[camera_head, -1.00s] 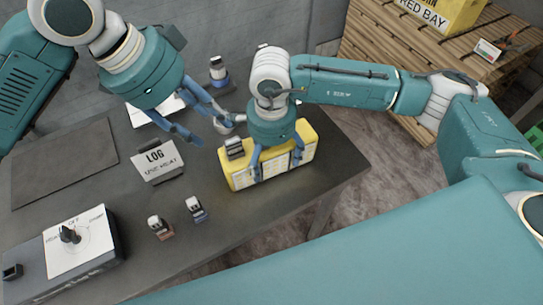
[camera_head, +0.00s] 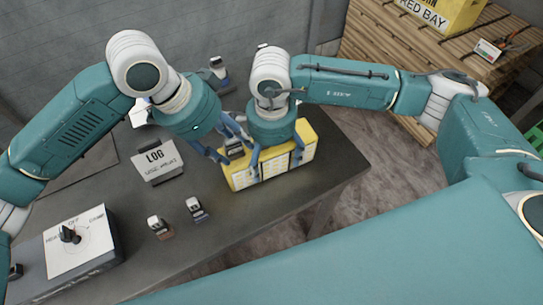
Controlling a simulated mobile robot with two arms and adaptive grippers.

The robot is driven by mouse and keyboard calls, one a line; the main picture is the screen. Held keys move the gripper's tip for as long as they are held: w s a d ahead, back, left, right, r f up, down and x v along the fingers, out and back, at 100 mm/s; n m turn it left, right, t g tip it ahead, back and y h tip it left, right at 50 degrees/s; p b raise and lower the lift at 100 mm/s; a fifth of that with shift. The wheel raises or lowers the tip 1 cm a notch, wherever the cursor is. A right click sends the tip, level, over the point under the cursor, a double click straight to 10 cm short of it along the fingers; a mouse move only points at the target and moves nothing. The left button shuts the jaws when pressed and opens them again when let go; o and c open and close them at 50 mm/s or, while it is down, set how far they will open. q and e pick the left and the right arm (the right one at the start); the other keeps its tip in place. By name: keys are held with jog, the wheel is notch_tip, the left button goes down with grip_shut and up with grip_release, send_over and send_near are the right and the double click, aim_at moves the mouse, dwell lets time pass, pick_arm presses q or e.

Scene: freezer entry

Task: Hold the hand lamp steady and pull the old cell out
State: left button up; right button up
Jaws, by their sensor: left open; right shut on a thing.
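The yellow hand lamp (camera_head: 240,179) sits on the dark table near its right end, with pale panels on its front. A dark and silver cell (camera_head: 234,149) stands up from the lamp's left end. I cannot tell how deep it sits. My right gripper (camera_head: 275,166) is shut on the lamp, its fingers down over the front face. My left gripper (camera_head: 236,152) is open, with its fingers on either side of the cell. I cannot tell whether they touch it.
Two small cells, one brown-based (camera_head: 160,227) and one purple-based (camera_head: 196,209), stand in front of the log plate (camera_head: 157,160). Another cell (camera_head: 218,71) stands at the back. A dial box (camera_head: 82,247) is at front left. A slatted wooden stack (camera_head: 400,65) stands beyond the table.

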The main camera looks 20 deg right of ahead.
pick_arm(q)
jog(key=shift+c, duration=0.6)
grip_shut()
jog(key=shift+r, duration=0.85)
dwell(1.1)
